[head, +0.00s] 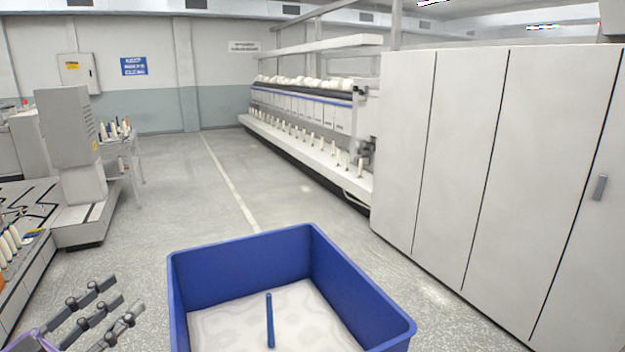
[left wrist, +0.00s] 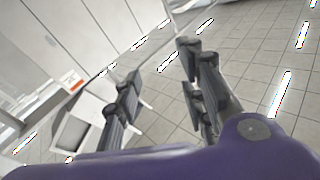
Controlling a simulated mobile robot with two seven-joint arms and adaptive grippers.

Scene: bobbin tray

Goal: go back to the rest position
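My left gripper (head: 118,295) is at the bottom left of the head view, left of the blue tray and apart from it. Its dark grey jointed fingers point up and to the right. The left wrist view shows the same gripper (left wrist: 160,64) with its fingers spread and nothing between them, so it is open and empty. My right gripper is in neither view.
A deep blue tray (head: 363,290) stands at the bottom centre, with an upright blue peg (head: 269,322) inside. Tall grey cabinets (head: 455,150) line the right. A long spinning machine (head: 300,140) stands behind. Bobbins (head: 10,242) stand at left. The central floor is clear.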

